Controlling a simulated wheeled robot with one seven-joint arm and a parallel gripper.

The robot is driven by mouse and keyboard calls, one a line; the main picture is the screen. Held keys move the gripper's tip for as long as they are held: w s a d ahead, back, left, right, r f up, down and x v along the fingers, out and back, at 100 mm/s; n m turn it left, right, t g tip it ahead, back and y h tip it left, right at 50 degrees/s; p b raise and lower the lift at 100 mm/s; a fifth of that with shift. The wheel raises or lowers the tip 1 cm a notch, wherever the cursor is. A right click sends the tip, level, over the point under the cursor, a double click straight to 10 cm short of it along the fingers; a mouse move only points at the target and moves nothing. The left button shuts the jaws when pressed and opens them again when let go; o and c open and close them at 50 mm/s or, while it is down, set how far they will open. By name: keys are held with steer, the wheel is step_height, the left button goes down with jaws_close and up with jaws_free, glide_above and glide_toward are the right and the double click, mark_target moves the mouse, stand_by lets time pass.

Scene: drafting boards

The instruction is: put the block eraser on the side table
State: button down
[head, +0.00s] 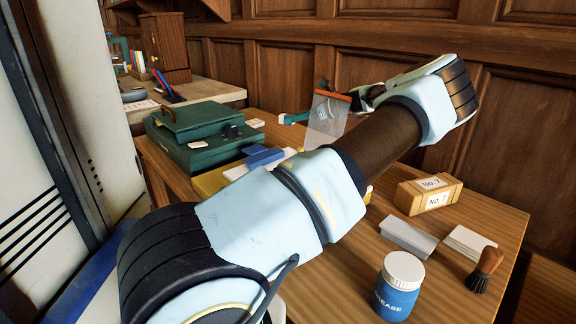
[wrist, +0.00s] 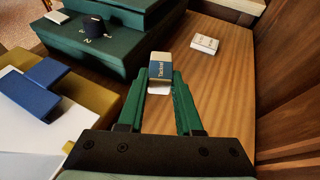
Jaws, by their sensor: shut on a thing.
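The block eraser (wrist: 160,70), with a tan, blue and white sleeve with lettering, is between the fingertips of my gripper (wrist: 160,88) in the wrist view. The green fingers are shut on it. A white end shows between them. I cannot tell whether it touches the wood beneath. Another wooden surface (head: 215,92) stands at the back left; I cannot tell which one is the side table.
A green case (head: 200,135) stands left of my gripper, with a blue block (head: 262,157) in front. A small white block (wrist: 205,43) lies beyond. A labelled box (head: 427,194), blue jar (head: 398,290) and brush (head: 484,268) are at right. A panelled wall closes the back.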

step_height(320, 180, down, 9)
steer(key=shift+r+p, duration=0.2)
steer(key=shift+p, duration=0.45)
steer(key=shift+f, duration=0.15)
steer(key=c, duration=0.6)
jaws_free()
steer(key=b+v, duration=0.1)
steer(key=v, duration=0.5)
steer(key=b+v, duration=0.1)
steer(key=v, duration=0.5)
steer(key=shift+r, duration=0.25)
